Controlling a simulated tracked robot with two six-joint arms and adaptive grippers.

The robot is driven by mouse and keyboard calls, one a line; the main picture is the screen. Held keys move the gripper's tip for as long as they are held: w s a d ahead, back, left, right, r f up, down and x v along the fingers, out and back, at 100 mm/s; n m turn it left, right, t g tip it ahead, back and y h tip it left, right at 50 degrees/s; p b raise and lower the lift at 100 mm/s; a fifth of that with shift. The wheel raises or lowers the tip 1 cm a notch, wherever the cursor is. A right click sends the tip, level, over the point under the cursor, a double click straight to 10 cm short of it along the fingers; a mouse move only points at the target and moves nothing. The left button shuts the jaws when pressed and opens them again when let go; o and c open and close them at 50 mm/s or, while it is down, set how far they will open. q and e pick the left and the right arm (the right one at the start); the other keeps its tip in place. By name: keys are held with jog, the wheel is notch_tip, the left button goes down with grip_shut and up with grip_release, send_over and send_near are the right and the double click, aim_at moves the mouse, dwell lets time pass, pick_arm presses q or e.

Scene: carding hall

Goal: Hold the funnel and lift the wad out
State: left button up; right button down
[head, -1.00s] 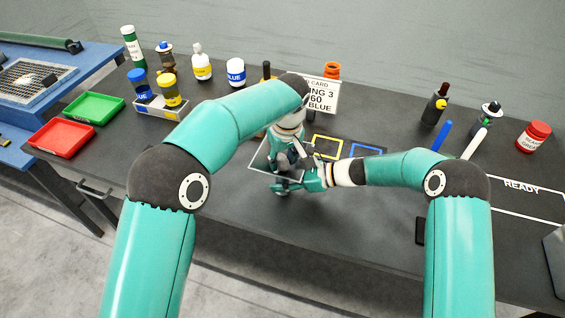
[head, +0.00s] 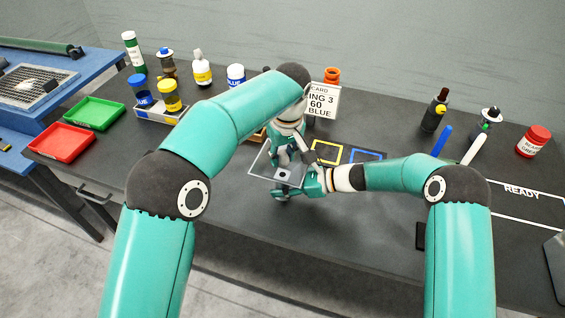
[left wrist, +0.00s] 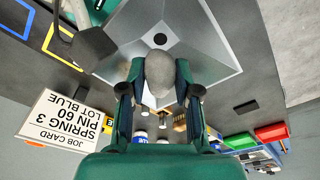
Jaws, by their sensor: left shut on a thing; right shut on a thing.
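The funnel (head: 262,169) is a grey, square, wide-mouthed hopper standing near the front of the dark table, with a dark hole at its middle. In the left wrist view its sloping walls (left wrist: 208,48) and round hole show. My left gripper (head: 288,157) is above the funnel, shut on the wad. The wad (left wrist: 160,72) is a grey, rounded lump between its fingertips in the left wrist view, clear of the hole; I cannot make it out in the head view. My right gripper (head: 306,181) is shut on the funnel's right side.
A job card (head: 322,101) stands behind the funnel. Yellow (head: 327,152) and blue (head: 366,155) outlined squares lie to its right. Bottles and jars line the back. Red (head: 62,142) and green (head: 95,113) trays are at the left. The table front is clear.

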aim_at(281, 150)
pick_arm(q)
notch_tip(281, 150, up, 6)
jog(key=shift+r, duration=0.25)
pick_arm(e)
jog(key=c, duration=0.6)
grip_release()
jog(key=shift+d, duration=0.1)
jog(key=v, duration=1.1)
jog(key=shift+d, duration=0.15)
jog(key=shift+s+d+r, duration=0.1)
jog(key=shift+d, duration=0.15)
